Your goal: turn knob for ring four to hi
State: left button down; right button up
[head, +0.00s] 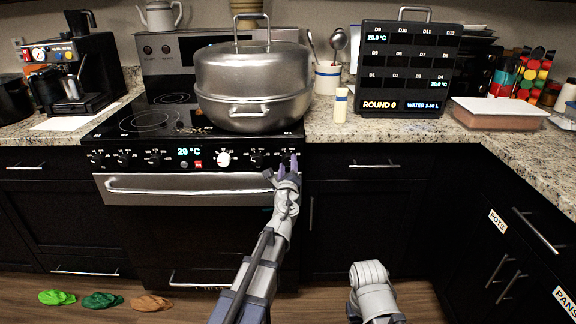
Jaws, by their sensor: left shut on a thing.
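The stove's front panel (140,158) carries a row of black knobs, one pale knob (223,159) and a lit display (189,151) reading 20 °C. My left gripper (283,170) is at the right end of this row, shut on the rightmost black knob (284,157). Its fingers hide most of that knob, so I cannot read its setting. Another black knob (257,158) is just to the left, clear of the fingers. The ring labels are too small to read. Of my right arm only a grey link shows at the bottom; its gripper is out of view.
A large lidded steel pot (253,85) covers the right side of the cooktop. The oven handle (190,188) runs just below the knobs. Floor mitts lie at lower left.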

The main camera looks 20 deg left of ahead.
pick_arm(q)
jog(key=shift+m, duration=0.9)
jog(key=shift+c, duration=1.6)
grip_release()
jog(key=v, duration=0.7)
jog(key=shift+s, duration=0.4)
